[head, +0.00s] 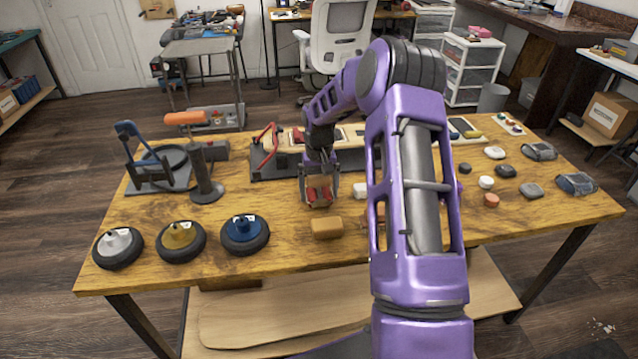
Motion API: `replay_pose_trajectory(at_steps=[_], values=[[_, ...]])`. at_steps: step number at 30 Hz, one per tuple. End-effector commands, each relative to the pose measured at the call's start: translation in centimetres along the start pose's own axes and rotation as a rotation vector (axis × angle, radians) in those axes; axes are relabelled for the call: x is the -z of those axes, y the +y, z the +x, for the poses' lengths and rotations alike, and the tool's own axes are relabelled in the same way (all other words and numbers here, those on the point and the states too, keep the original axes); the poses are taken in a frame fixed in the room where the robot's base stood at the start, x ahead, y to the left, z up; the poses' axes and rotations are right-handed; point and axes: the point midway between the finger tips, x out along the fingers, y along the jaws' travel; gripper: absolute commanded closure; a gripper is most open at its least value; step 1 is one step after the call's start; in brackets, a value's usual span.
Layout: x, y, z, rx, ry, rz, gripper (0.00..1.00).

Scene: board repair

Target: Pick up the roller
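My gripper (319,192) points down at the middle of the wooden table. Its two fingers are spread, one on each side of a small tan and red item (319,188) that may be the roller. I cannot tell whether the fingers touch it or whether it is lifted. My purple arm hides part of the table right of the gripper.
A tan block (326,228) lies just in front of the gripper. Three wheels (181,241) line the front left. A blue-handled tool (152,160) stands at the left. A red clamp (265,146) and board are behind. Several small pieces (491,200) lie at the right.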

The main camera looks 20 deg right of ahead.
Motion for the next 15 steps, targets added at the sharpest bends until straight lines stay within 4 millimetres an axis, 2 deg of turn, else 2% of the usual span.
replay_pose_trajectory(at_steps=[1, 9, 10, 15], values=[[0.00, 0.00, -0.01, 0.000, 0.000, 0.000, 0.23], [0.00, 0.01, -0.04, 0.000, 0.000, 0.000, 0.72], [0.03, 0.00, -0.08, 0.000, 0.001, 0.000, 0.75], [0.03, 0.00, -0.11, 0.000, 0.001, 0.000, 0.75]])
